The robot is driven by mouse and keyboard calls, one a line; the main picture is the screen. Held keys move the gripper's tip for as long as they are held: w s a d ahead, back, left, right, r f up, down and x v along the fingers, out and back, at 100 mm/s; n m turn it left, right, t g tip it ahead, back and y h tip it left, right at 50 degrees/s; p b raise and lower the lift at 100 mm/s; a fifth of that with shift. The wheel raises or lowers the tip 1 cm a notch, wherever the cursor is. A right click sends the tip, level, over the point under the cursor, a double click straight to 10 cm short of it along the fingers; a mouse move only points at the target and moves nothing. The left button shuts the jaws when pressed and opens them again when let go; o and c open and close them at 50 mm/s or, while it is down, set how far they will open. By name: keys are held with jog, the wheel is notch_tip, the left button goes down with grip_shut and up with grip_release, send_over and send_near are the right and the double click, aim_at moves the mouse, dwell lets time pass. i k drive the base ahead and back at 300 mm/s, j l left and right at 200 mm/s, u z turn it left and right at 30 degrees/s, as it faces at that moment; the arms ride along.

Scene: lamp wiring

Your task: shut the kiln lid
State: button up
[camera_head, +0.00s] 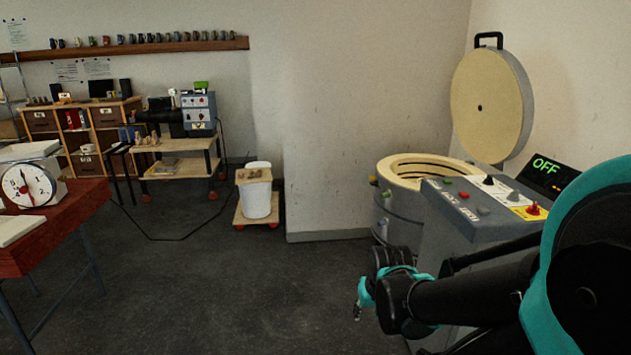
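The kiln (389,215) is a round metal drum with a pale inner rim, standing at the right against the wall. Its round cream lid (487,105) is open and stands upright above the back of the kiln. My gripper (358,312) is low, in front of and below the kiln, apart from the lid. Its fingers are small and partly hidden by my arm, so I cannot tell whether they are open or shut.
A grey control panel (460,220) with buttons and a red knob stands right of the kiln, with a display (550,170) reading OFF. A white bucket (257,202) sits on a wheeled stand. A red table (60,220) with a scale (30,185) is at left. The middle floor is clear.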

aim_at(492, 97)
jog(key=i+j+u, duration=0.2)
jog(key=i, duration=1.55)
jog(key=l, duration=0.1)
